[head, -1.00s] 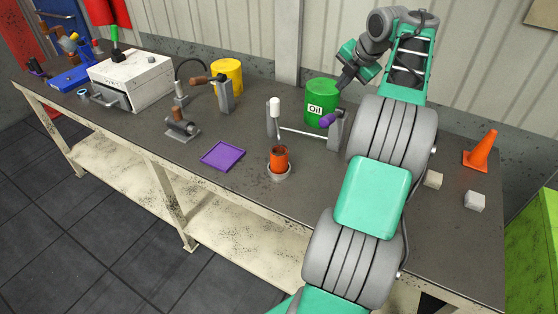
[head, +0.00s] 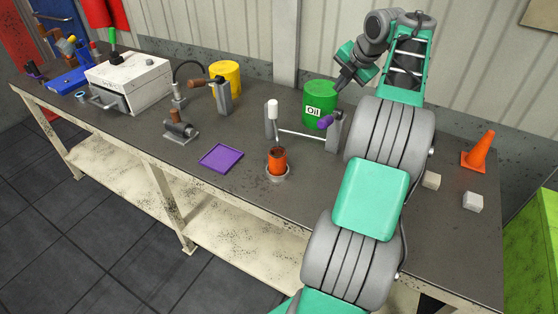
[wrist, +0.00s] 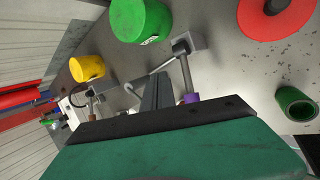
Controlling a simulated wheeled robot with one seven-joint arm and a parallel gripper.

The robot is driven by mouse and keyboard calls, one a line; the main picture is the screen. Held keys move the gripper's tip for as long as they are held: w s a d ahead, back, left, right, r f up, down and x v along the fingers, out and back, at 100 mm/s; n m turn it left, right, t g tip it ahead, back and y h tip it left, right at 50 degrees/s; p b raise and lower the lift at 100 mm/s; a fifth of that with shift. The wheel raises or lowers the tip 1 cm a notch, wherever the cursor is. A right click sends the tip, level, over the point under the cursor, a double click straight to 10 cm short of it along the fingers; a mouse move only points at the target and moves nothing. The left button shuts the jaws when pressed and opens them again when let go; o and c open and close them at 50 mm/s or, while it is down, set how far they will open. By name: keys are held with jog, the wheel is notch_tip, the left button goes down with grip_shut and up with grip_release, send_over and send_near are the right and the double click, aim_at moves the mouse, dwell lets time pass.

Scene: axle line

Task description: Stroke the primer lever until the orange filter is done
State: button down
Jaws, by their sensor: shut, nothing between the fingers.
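The orange filter (head: 278,160) stands upright in a round pale holder near the bench's front edge, its top dark. Behind it, a stand with a crossbar (head: 302,136) carries a white grip (head: 272,108) on the left and a purple-gripped lever (head: 327,122) on the right. Another lever with a brown grip (head: 198,84) is on a grey post to the left. No label shows which is the primer lever. My gripper (head: 341,85) is shut and empty, above the purple grip beside the oil can. In the wrist view the purple grip (wrist: 191,98) is partly hidden by my gripper (wrist: 157,92).
The green oil can (head: 319,100) and yellow can (head: 226,77) stand at the back. A purple tray (head: 221,158) lies left of the filter. An orange cone (head: 479,150) and two pale blocks are on the right. The wrist view shows a green tube (wrist: 297,104) and red disc (wrist: 277,14).

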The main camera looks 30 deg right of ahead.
jog(key=r+p, duration=0.1)
jog(key=p, duration=0.1)
jog(key=r+p, duration=0.1)
jog(key=p, duration=0.1)
jog(key=d+r+p, duration=0.1)
jog(key=p, duration=0.1)
jog(key=shift+w+r+p, duration=0.25)
jog(key=shift+r+p, duration=0.05)
jog(key=shift+p, duration=0.1)
jog(key=b, duration=0.3)
send_over(334, 117)
jog(key=f, duration=0.7)
jog(key=shift+w+d+f, duration=0.1)
jog(key=shift+d+f, duration=0.1)
jog(key=shift+f, duration=0.05)
jog(key=shift+a+f+b, duration=0.25)
jog(key=shift+f+b, duration=0.2)
jog(key=shift+b, duration=0.15)
jog(key=shift+f, duration=0.1)
dwell(0.6)
jog(key=shift+a+f+b, duration=0.1)
jog(key=shift+f+b, duration=0.2)
jog(key=shift+b, duration=0.5)
